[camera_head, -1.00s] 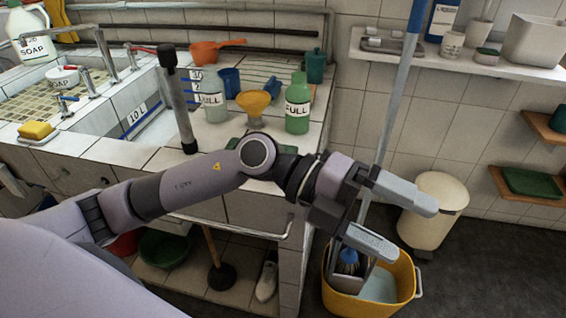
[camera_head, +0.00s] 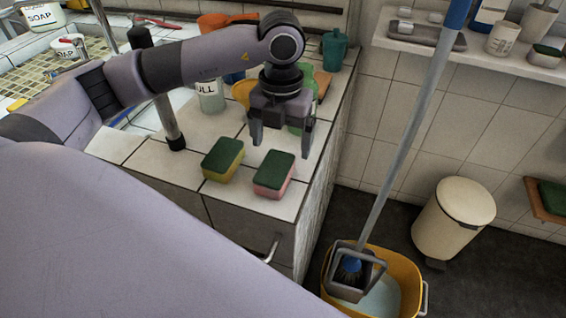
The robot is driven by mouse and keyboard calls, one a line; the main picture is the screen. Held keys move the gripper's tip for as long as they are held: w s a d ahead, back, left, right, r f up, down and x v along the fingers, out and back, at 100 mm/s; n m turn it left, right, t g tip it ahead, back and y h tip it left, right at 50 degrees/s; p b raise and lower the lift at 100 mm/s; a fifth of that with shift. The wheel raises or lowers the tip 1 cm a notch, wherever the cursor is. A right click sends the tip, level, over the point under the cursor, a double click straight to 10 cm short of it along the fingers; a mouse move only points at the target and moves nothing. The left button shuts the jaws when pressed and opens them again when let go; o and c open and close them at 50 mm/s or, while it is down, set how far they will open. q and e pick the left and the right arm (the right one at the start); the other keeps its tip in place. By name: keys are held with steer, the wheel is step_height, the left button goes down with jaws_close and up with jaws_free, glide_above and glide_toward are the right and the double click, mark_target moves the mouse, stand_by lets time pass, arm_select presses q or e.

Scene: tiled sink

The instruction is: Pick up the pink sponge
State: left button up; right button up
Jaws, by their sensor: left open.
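The pink sponge (camera_head: 273,175) has a green top and pink sides. It lies on the tiled counter near its front right corner. A yellow sponge (camera_head: 222,160) with a green top lies just left of it. My left gripper (camera_head: 281,148) points down behind the pink sponge, open and empty, its two fingers apart. In this view its fingertips come close to the sponge's far edge; I cannot tell their exact height. My right gripper does not show.
A white bottle (camera_head: 210,95), an orange funnel and a green bottle stand behind the gripper, partly hidden. A grey post (camera_head: 168,120) rises at the left. A mop (camera_head: 405,150) stands in a yellow bucket (camera_head: 405,275) right of the counter. The counter front is clear.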

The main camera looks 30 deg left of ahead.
mark_target(279, 160)
arm_select(q)
steer(key=f, duration=0.6)
steer(key=shift+s+a+f, duration=0.1)
steer(key=shift+s+a, duration=0.1)
steer(key=shift+s, duration=0.05)
steer(key=c, duration=1)
